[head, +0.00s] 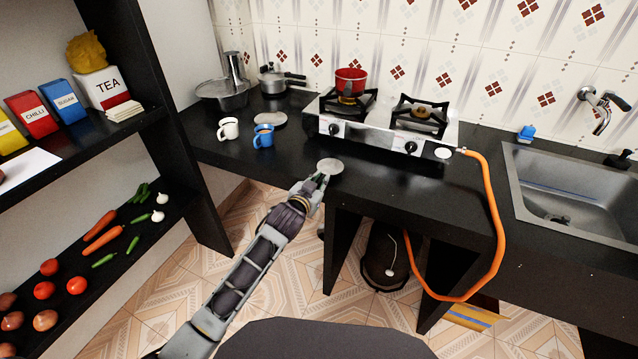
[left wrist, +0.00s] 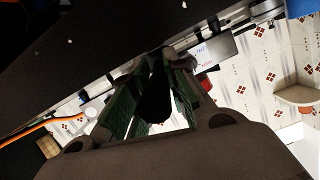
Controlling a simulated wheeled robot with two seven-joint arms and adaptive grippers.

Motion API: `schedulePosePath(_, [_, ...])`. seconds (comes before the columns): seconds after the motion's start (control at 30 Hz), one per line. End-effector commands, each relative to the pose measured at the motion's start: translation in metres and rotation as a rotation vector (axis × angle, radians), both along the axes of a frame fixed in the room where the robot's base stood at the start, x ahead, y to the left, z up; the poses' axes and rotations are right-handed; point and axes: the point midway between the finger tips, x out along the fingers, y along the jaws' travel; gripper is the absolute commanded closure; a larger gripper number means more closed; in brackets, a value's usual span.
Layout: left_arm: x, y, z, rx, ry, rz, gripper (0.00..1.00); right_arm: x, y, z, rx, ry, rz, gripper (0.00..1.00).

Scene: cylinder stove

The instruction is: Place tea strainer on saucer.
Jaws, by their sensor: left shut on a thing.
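The tea strainer (head: 330,166) shows in the head view as a round grey disc over the front edge of the black counter. My left gripper (head: 316,183) is shut on its handle. In the left wrist view, a dark handle (left wrist: 155,98) sits between the green pads of my left gripper (left wrist: 150,105). I cannot tell whether the strainer touches the counter. The saucer (head: 271,119) is a flat pale disc on the counter, behind and left of the gripper. It looks empty. My right gripper is not in view.
A blue mug (head: 264,136) and a white mug (head: 229,128) stand beside the saucer. The gas stove (head: 372,130) with a red pot (head: 350,81) stands behind right. An orange hose (head: 497,215) hangs at the right. The counter between strainer and saucer is mostly clear.

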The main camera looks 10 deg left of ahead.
Motion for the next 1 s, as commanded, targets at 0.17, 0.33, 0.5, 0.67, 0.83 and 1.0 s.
schedulePosePath(0.17, [0.0001, -0.0001, 0.0001, 0.000, -0.001, 0.000, 1.00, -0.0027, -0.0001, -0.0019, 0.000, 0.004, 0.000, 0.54])
schedulePosePath(0.33, [0.0001, 0.0000, -0.0012, 0.000, 0.000, 0.000, 0.71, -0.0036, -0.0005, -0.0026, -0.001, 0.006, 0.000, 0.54])
schedulePosePath(0.5, [0.0002, 0.0001, -0.0011, 0.000, 0.000, 0.000, 0.62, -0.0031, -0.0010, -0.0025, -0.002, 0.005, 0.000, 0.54])
schedulePosePath(0.67, [0.0001, 0.0001, -0.0009, 0.000, 0.000, 0.000, 0.62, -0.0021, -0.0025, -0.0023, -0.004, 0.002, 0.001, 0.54])
schedulePosePath(0.83, [-0.0003, 0.0001, 0.0012, 0.000, -0.001, 0.000, 0.62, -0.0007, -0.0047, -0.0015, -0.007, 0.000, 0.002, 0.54])
schedulePosePath(1.0, [-0.0068, 0.0021, 0.0027, 0.000, -0.001, 0.000, 0.62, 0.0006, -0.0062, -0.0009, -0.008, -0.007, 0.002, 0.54])
